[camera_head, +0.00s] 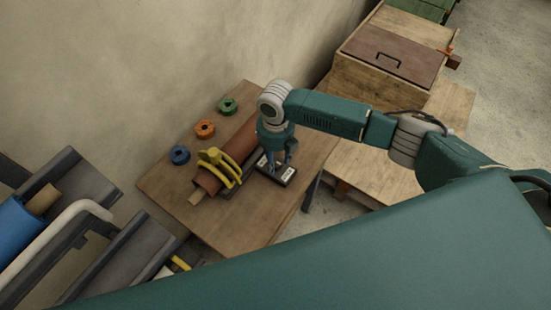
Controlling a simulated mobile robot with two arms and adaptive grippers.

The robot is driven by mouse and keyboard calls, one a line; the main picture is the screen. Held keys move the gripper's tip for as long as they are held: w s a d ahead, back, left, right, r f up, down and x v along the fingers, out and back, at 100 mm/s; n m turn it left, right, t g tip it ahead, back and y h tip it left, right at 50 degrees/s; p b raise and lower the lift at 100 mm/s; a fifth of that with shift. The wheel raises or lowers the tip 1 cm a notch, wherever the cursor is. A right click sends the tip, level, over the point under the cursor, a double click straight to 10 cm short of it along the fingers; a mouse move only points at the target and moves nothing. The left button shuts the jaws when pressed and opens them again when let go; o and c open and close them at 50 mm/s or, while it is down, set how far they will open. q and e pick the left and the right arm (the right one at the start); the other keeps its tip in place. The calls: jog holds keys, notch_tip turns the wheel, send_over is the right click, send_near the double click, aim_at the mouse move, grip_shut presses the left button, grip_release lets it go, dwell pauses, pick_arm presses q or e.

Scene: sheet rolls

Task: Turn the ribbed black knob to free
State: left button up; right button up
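My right gripper (281,165) points down over a small black plate (284,180) with white labels, on the wooden table. Its fingers stand apart over the plate, one toward each label. I cannot make out the ribbed black knob; the gripper hides the middle of the plate, and whether the fingers touch anything there is too small to tell. Just left of the plate, a brown roll (236,148) lies in a dark holder with a yellow clamp-like part (218,166) over it. My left gripper is not in view.
Blue (180,154), orange (204,128) and green (228,105) rings lie along the table's wall side. A dark rack with a blue roll (22,232) stands at lower left. A wooden box (350,82) stands at upper right. The table's (235,220) near part is clear.

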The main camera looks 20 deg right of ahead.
aim_at(276, 161)
jog(key=shift+o, duration=0.3)
notch_tip(276, 161, up, 12)
dwell(0.5)
dwell(0.3)
